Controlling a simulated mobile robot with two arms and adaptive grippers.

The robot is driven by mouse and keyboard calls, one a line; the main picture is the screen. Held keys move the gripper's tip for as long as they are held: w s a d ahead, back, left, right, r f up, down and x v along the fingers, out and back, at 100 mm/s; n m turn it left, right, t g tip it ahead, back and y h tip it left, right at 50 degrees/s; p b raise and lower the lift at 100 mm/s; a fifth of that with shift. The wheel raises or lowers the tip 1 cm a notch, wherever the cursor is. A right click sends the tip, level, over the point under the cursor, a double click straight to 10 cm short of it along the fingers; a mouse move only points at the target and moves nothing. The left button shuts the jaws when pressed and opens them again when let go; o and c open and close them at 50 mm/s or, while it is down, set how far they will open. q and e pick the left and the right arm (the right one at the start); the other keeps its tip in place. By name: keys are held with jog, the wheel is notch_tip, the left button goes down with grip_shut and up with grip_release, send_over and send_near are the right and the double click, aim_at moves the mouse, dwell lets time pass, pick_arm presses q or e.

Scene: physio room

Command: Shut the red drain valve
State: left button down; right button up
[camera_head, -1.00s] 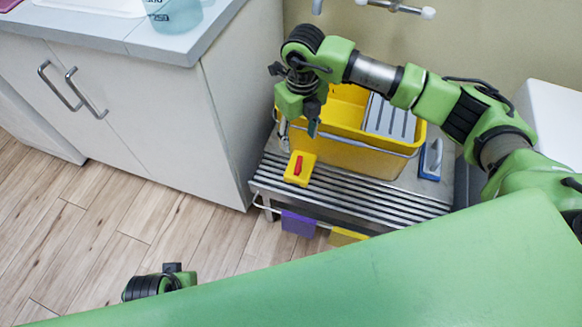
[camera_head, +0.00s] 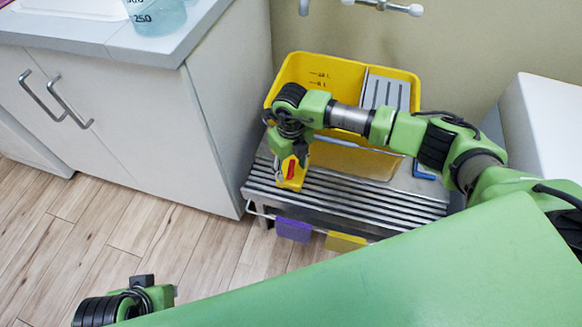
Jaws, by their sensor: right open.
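The red drain valve handle (camera_head: 291,169) shows as a small red bar on a yellow block (camera_head: 290,183) at the front left of the yellow bucket. My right gripper (camera_head: 297,162) is open and points down over the block. Its fingers are right beside the red handle and hide part of it and of the block. I cannot tell whether they touch it. My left gripper (camera_head: 140,292) is at the bottom left, far from the valve; its fingers are not clear.
The yellow bucket (camera_head: 340,72) with a grey wringer (camera_head: 385,92) stands on a slatted metal stand (camera_head: 350,200). Purple (camera_head: 293,229) and yellow (camera_head: 345,242) cloths hang at its front. A white cabinet (camera_head: 140,120) is close on the left. The wood floor is clear.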

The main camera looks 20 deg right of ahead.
grip_shut()
pick_arm(q)
jog(key=shift+s, duration=0.1)
dwell(0.3)
pick_arm(e)
jog(key=shift+n, duration=0.7)
jog(key=n+b, duration=0.2)
jog(key=n, duration=0.4)
jog(key=n+b, duration=0.2)
jog(key=n, duration=0.2)
jog(key=shift+n, duration=0.3)
jog(key=c, duration=1.2)
grip_release()
jog(key=n+b, duration=0.1)
jog(key=n, duration=0.3)
pick_arm(q)
jog(key=w+d+r+t+h, duration=0.1)
jog(key=w+d+r+t, duration=0.2)
jog(key=w, duration=0.5)
jog(key=w+d+r+t+h, duration=0.1)
jog(key=w+d+r+t, duration=0.1)
jog(key=w+r+t, duration=0.4)
jog(key=shift+w+d+r+m+t+h+b, duration=0.3)
jog(key=shift+w+d+t+b, duration=0.1)
jog(key=shift+w, duration=1)
pick_arm(e)
jog(key=shift+o, duration=0.4)
jog(key=shift+n, duration=0.4)
